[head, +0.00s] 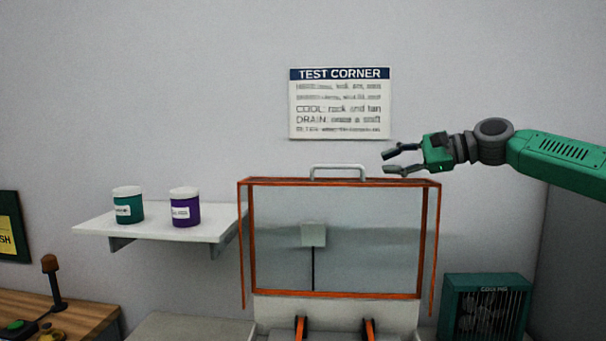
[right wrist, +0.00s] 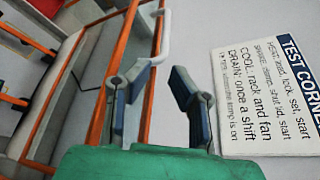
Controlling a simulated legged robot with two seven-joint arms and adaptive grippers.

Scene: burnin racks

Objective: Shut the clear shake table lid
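The clear shake table lid (head: 275,220) has an orange frame and stands upright, raised open, in the head view. A grey handle (head: 338,167) sits on its top edge. The handle also shows in the right wrist view (right wrist: 164,38), beyond the fingertips. The shake table (head: 285,308) is partly in view below the lid. My right gripper (head: 385,162) is open and empty, just right of the handle and apart from it. It also shows open in the right wrist view (right wrist: 163,69). My left gripper is not in view.
A wall shelf (head: 150,226) at left holds a teal jar (head: 128,207) and a purple jar (head: 186,210). A green cooling fan (head: 485,306) stands at lower right. A test corner sign (head: 340,104) hangs on the wall above the lid. A wooden bench (head: 75,312) is at lower left.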

